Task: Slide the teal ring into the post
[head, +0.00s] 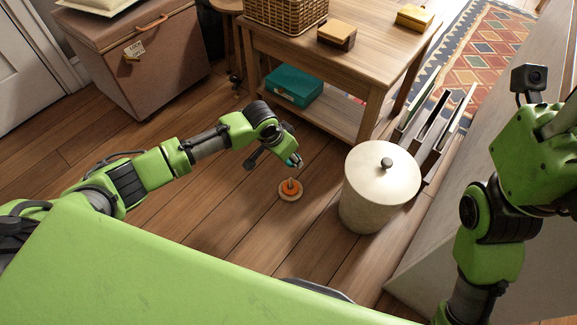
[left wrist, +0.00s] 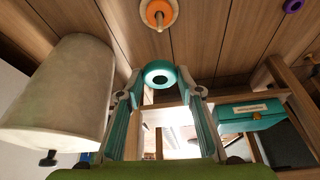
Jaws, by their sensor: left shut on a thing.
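My left gripper (head: 293,163) is shut on the teal ring, above the floor. In the left wrist view the teal ring (left wrist: 159,75) sits between the two fingertips (left wrist: 160,85), its hole visible. The post (head: 290,183) stands upright on a pale round base on the floor, with an orange ring (head: 287,191) around it low down. The ring is apart from the post, above it in the head view. The post also shows at the top of the left wrist view (left wrist: 159,15). My right arm is at the right edge; its fingers are not visible.
A lidded pale bin (head: 368,205) stands right of the post. A wooden table (head: 348,75) with a lower shelf holding a teal box (head: 294,86) stands behind. A purple ring (left wrist: 293,5) lies on the floor in the left wrist view. Floor around the post is clear.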

